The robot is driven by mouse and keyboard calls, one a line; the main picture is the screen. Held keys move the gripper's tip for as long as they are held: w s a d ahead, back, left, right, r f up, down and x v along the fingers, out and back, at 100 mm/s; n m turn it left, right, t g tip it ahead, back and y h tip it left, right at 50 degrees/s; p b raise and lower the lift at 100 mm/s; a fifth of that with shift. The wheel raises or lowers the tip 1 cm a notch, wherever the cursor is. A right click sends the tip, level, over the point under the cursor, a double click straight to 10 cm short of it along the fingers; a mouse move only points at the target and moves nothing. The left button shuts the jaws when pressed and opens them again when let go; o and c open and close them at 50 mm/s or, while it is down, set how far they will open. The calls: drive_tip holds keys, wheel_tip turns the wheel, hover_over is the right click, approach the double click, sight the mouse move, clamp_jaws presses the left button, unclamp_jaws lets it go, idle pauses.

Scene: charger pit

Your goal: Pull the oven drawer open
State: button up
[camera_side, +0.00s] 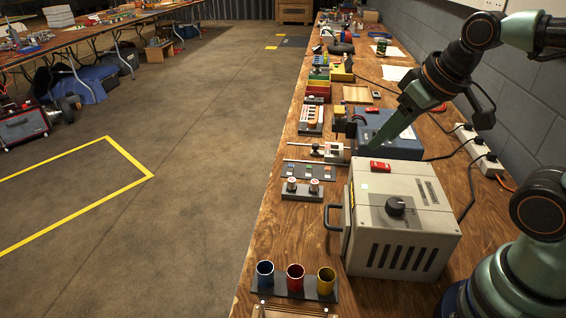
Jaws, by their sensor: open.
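The drawer front sits close against the body and looks shut. My gripper (373,152) points down and left above the blue box, behind the oven and apart from the handle. Its green jaws are open, and I see nothing between them.
A blue box (398,140) stands just behind the oven. A block with two round knobs (302,190) lies left of it. Blue, red and yellow cups (295,278) stand in front. A power strip (480,150) runs along the wall.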

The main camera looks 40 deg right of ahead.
drive_tip(key=shift+c, duration=0.5)
